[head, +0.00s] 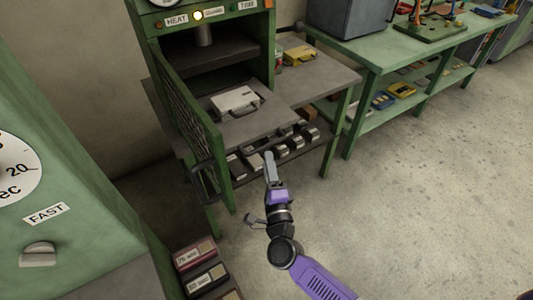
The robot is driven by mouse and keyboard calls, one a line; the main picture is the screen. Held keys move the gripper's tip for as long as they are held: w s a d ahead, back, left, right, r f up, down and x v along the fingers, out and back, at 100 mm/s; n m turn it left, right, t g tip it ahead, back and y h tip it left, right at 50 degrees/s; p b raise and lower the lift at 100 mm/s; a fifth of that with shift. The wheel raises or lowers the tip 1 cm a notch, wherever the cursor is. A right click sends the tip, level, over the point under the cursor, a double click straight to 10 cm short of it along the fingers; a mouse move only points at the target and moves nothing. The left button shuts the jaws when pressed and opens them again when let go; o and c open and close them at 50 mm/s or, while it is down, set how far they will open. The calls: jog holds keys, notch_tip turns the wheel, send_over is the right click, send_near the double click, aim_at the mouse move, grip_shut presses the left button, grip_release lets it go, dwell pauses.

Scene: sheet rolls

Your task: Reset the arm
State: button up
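My arm reaches up from the lower right in the head view. My gripper (270,168) is at its end, in front of the lower shelf of the green press stand. The fingers look like one narrow grey shape from this angle, so I cannot tell whether they are open or shut. I see no object clearly held in it. A light grey case-like block (235,101) with a handle lies on the press's lower plate.
The green press (208,60) has its mesh door (186,115) swung open at the left. Metal blocks (253,160) fill the lower shelf. A green workbench (378,42) stands at the back right. Labelled boxes (201,277) lie at the bottom. The floor (420,190) at the right is clear.

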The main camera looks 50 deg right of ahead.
jog(key=shift+s+a+f, duration=0.1)
jog(key=shift+s+a, duration=0.35)
jog(key=shift+s, duration=0.1)
jog(key=s+a+r+n+t+y, duration=0.4)
jog(key=a+r+n+y, duration=0.4)
jog(key=n, duration=0.6)
jog(key=s+a+n+g+y, duration=0.1)
jog(key=s+a+n, duration=0.2)
jog(key=s, duration=0.5)
jog(key=s+a+n+g+y, duration=0.2)
jog(key=s+n, duration=0.3)
jog(key=s, duration=0.3)
jog(key=s+a+n+g+y, duration=0.1)
jog(key=s+a+n, duration=0.3)
jog(key=s, duration=0.4)
jog(key=shift+a+r+n+g+y, duration=0.3)
jog(key=shift+a+r+g, duration=0.1)
jog(key=shift+a, duration=0.05)
